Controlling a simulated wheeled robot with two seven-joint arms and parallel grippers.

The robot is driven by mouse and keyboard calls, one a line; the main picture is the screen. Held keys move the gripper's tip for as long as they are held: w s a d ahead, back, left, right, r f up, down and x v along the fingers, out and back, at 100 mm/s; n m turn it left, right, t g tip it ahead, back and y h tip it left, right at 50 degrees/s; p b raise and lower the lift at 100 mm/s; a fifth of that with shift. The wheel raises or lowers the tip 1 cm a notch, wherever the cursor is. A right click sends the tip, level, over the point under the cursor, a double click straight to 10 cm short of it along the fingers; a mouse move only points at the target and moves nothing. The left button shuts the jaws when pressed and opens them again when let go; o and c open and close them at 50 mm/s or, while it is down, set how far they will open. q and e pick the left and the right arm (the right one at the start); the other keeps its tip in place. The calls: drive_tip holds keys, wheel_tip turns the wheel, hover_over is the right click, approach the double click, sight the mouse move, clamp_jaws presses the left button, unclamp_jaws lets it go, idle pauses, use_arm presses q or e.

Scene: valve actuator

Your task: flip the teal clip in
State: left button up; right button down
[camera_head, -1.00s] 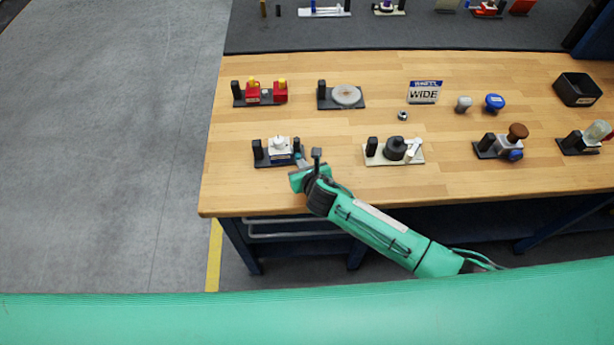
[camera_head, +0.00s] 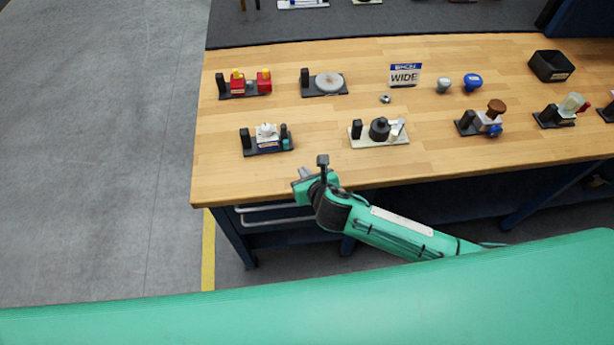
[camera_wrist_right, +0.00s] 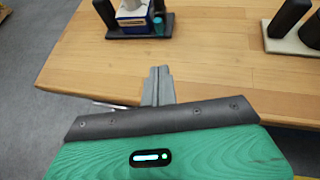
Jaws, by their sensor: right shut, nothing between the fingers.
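The teal clip (camera_head: 284,131) is a small upright piece at the right end of a dark base plate (camera_head: 270,151), next to a white valve body (camera_head: 266,133). In the right wrist view the clip (camera_wrist_right: 158,25) shows at the top, partly cut off by the frame. My right gripper (camera_head: 304,172) is shut and empty, at the table's front edge, in front of and a little right of that plate. In the right wrist view its closed fingers (camera_wrist_right: 158,84) point toward the plate, with bare wood between. I cannot tell the clip's exact seating.
A cream plate with a black knob (camera_head: 379,129) stands to the right on the wooden table (camera_head: 330,170). A red valve fixture (camera_head: 249,85) and a round-disc fixture (camera_head: 328,83) stand behind. Wood around the front fixture is clear.

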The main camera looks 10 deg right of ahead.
use_arm(q)
drive_tip(key=shift+s+f, duration=0.25)
drive_tip(key=shift+s, duration=0.85)
use_arm(e)
drive_tip(key=shift+s+d+r, duration=0.2)
drive_tip(key=shift+s+r, duration=0.15)
drive_tip(key=shift+s, duration=0.2)
use_arm(q)
drive_tip(key=shift+w+a, duration=0.1)
drive_tip(key=shift+w, duration=0.05)
